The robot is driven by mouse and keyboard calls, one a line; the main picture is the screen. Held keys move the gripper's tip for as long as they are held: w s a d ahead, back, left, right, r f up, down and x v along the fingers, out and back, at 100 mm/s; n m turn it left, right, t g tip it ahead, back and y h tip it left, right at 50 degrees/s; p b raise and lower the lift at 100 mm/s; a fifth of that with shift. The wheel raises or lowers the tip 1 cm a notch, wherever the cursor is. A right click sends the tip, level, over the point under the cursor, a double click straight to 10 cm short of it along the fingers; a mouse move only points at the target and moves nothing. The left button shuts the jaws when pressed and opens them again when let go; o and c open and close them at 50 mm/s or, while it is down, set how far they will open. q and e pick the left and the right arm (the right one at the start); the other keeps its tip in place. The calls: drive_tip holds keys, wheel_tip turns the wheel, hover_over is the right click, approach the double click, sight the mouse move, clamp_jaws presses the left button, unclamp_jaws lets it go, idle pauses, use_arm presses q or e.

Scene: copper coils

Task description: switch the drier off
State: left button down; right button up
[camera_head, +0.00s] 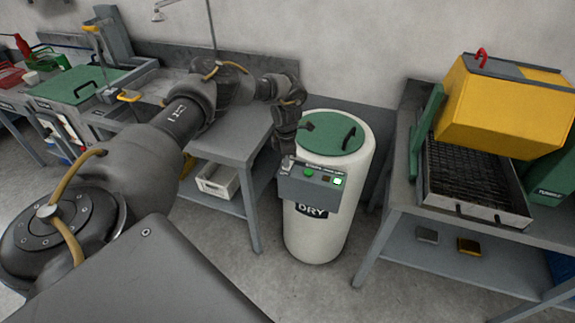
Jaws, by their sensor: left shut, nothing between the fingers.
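The drier (318,236) is a white upright drum marked DRY, with a green lid (334,140) on top. The lid has a dark handle and looks closed. A grey control box (306,193) sits on its front. The box carries a green button (308,172), a dark button beside it, and a brightly lit green lamp (337,182) at its right. My left gripper (288,163) points down at the left end of the box, close to it and shut with nothing held. Whether it touches the box, I cannot tell. My right gripper is out of view.
A grey bench (232,143) stands left of the drier, with a white crate (217,182) on its lower shelf. A grey table at right bears a black mesh tray (470,178) and a yellow hopper (509,105). Bare floor lies in front.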

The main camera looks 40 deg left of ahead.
use_arm(q)
drive_tip(key=shift+f+b, duration=0.35)
drive_tip(key=shift+f, duration=0.25)
drive_tip(key=shift+s+r, duration=0.1)
drive_tip(key=shift+r+p, duration=0.75)
wheel_tip(320, 180, up, 5)
drive_tip(key=p, duration=0.4)
drive_tip(key=shift+r, duration=0.2)
drive_tip(key=shift+f, duration=0.1)
